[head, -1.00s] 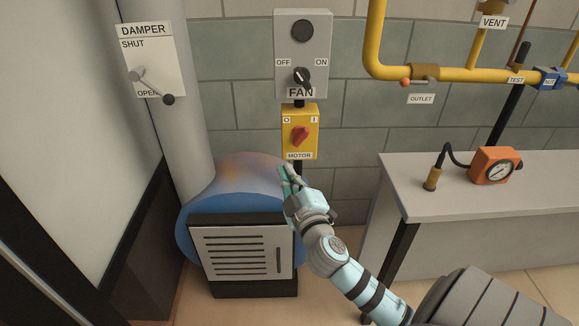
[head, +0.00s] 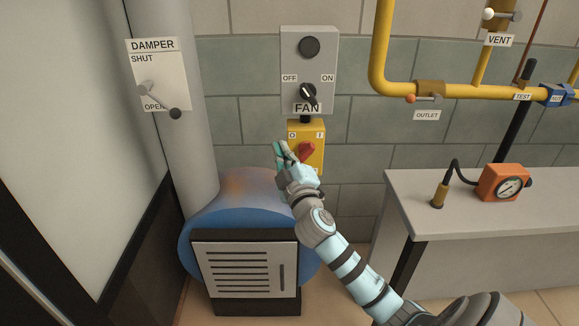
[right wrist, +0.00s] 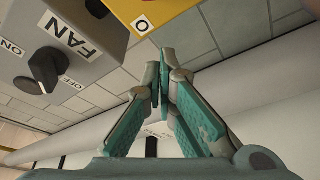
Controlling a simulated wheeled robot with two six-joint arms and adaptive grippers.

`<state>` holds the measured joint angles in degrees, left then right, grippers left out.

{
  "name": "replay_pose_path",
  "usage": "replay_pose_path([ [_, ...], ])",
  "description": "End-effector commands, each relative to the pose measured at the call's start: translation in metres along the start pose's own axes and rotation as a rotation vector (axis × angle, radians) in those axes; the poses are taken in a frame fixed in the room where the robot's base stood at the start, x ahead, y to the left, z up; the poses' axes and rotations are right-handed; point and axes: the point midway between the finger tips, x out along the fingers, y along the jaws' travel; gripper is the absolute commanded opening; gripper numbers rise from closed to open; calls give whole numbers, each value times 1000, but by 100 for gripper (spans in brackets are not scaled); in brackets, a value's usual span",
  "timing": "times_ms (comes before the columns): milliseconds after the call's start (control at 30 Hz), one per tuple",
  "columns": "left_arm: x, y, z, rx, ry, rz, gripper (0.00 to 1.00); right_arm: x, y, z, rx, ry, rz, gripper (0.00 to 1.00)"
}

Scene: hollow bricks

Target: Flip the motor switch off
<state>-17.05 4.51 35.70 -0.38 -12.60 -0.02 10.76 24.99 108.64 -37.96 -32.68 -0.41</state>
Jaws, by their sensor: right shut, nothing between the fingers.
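The yellow motor switch box (head: 319,132) hangs on the wall below the grey fan box. Its red knob (head: 307,150) leans toward upper right, to the I side; the MOTOR label is hidden behind my gripper. My right gripper (head: 281,148) is shut and empty, its fingertips at the left edge of the yellow box, left of the knob. I cannot tell whether they touch the box. My left gripper is not in view.
The grey fan box (head: 309,70) with its black knob (head: 308,93) is just above. The blue fan housing (head: 235,212) and grey duct (head: 178,100) stand lower left. A bench (head: 470,215) with an orange gauge (head: 503,183) and yellow pipes (head: 378,45) are to the right.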

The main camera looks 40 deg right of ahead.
Motion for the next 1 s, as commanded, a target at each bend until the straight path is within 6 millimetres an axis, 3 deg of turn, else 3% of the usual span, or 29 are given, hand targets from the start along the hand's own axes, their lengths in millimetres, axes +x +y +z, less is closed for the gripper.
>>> replay_pose_path([
  [33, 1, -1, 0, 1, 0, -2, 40, 10, 0, 0, 1, 0, 2, 0],
  [200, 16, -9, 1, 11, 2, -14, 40, -1, -3, 29, -4, -1, -1, 0],
  [333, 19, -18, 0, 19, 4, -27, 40, -4, -2, 37, -2, 0, -1, 0],
  [767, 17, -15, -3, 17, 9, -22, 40, -5, -1, 36, -3, 2, -4, 0],
  [1000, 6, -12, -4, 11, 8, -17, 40, -2, -6, 30, -39, 12, -24, 0],
])
